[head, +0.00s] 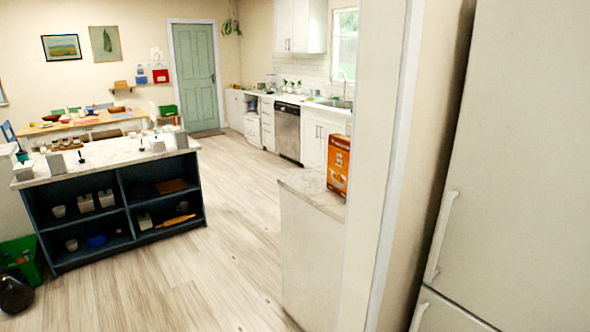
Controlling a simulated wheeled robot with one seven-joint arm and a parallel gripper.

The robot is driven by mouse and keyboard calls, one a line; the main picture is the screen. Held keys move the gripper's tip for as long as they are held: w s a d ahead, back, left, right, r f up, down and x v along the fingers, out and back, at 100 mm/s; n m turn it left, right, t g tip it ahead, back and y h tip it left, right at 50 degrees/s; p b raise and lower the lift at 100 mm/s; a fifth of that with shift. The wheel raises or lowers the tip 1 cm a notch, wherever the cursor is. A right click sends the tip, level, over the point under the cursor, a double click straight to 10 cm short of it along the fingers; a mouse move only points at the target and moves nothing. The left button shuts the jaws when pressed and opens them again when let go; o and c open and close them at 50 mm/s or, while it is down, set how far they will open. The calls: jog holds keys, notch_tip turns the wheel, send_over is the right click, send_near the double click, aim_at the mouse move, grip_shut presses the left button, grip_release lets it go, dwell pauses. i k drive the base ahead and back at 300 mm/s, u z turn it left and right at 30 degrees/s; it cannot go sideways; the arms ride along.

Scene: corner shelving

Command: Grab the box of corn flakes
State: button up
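An orange box (338,166), which looks like the box of corn flakes, stands upright on a pale marble-topped counter (312,190). It is right of the picture's middle, near the counter's far right corner. The edge of a white wall panel stands close to its right side. Its printed label is too small to read. My gripper is not in view.
A white fridge (510,150) and the wall panel (382,150) fill the right side. A dark blue island (115,205) with a marble top stands at left. A green crate (22,258) sits on the floor at far left. The wooden floor (225,240) between island and counter is clear.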

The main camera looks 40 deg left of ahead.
aim_at(338, 145)
jog(key=u, duration=2.1)
jog(key=i, duration=6.85)
jog(key=z, duration=2.95)
